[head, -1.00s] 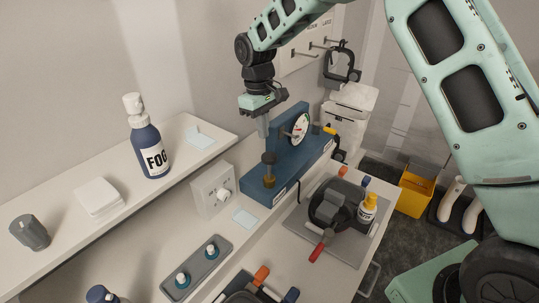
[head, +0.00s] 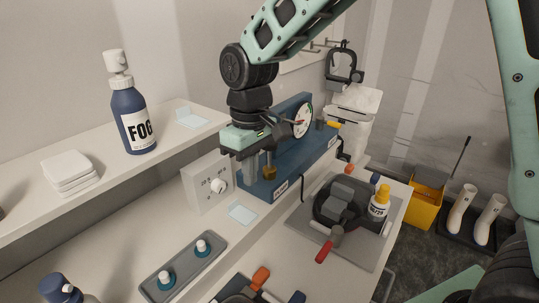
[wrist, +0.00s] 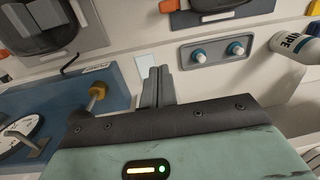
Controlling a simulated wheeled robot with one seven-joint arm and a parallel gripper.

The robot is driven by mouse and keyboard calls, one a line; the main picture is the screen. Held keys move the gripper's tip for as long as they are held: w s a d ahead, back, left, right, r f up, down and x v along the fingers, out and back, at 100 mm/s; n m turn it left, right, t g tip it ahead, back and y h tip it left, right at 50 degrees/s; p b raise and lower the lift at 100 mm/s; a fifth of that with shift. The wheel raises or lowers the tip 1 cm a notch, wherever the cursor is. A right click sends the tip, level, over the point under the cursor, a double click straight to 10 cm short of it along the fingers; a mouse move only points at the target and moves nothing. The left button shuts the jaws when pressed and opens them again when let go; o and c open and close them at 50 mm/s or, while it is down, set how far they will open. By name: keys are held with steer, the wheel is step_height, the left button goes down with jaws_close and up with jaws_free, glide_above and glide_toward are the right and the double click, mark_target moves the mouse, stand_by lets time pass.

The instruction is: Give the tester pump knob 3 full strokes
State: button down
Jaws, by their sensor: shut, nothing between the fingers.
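The tester is a blue block (head: 290,165) with a round white gauge (head: 302,121), on the bench at the centre of the head view. Its pump has a brass collar (head: 269,173) and a thin stem rising from it. The collar and stem also show in the wrist view (wrist: 97,90); the knob's top is hidden behind my gripper. My gripper (head: 253,172) points down just left of the pump in the head view. In the wrist view its fingers (wrist: 157,72) are together and empty, apart from the collar and stem.
A white box with a dial (head: 218,186) stands close left of the tester. A grey tray with two teal-based knobs (head: 184,264) lies in front. A mask on a grey mat (head: 340,200) and a yellow-capped bottle (head: 379,203) are to the right. A FOG bottle (head: 133,120) stands on the shelf.

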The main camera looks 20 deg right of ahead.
steer(key=s+f+b, duration=0.7)
steer(key=s+b, duration=0.1)
steer(key=s, duration=0.4)
steer(key=shift+s+a+f, duration=0.15)
steer(key=shift+a+f, duration=0.25)
